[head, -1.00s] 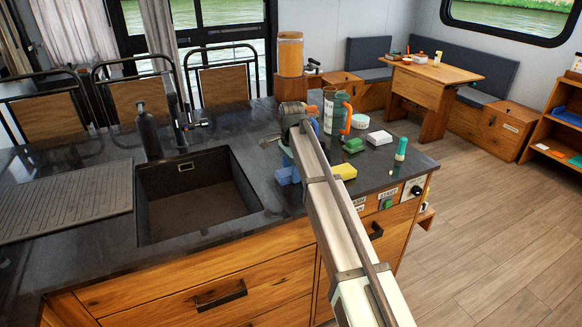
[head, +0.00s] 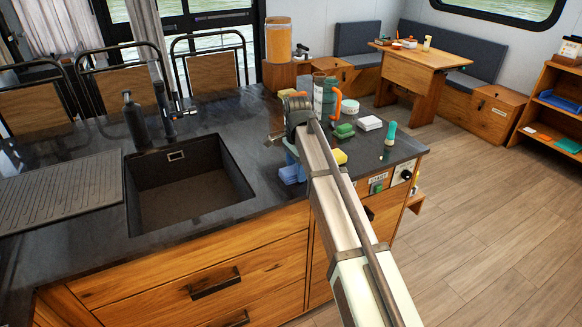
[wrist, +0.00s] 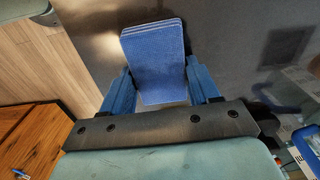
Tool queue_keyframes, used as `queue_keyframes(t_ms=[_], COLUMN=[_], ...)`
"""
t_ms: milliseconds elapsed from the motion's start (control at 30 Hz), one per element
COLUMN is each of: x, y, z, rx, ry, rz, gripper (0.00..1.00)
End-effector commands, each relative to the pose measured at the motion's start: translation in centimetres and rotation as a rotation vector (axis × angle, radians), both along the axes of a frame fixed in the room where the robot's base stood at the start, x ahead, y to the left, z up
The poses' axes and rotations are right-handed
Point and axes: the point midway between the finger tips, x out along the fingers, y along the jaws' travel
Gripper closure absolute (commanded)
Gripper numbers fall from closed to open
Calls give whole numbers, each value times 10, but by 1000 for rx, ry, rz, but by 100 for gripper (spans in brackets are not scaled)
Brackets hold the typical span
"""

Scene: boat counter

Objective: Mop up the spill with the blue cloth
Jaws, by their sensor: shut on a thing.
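The blue cloth (wrist: 153,50) is a folded, layered pad in the wrist view, held between the two blue fingers of my gripper (wrist: 160,84). In the head view the cloth (head: 291,174) shows low at the counter, right of the sink, partly hidden by my arm. My gripper (head: 292,160) is shut on it, close over the dark counter (head: 235,118). I cannot tell whether the cloth touches the counter. No spill can be made out clearly; a pale sheen lies on the dark surface beside the cloth in the wrist view.
A sink (head: 185,185) opens left of my gripper. The counter's front edge is close.

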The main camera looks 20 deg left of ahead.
Motion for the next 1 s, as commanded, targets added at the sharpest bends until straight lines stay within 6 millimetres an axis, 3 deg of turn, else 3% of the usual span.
queue_keyframes(t_ms=[67,1000], x=[7,68], y=[-6,57], z=[-1,0], rx=[0,1], ry=[0,-1], rz=[-2,1], gripper=[68,68])
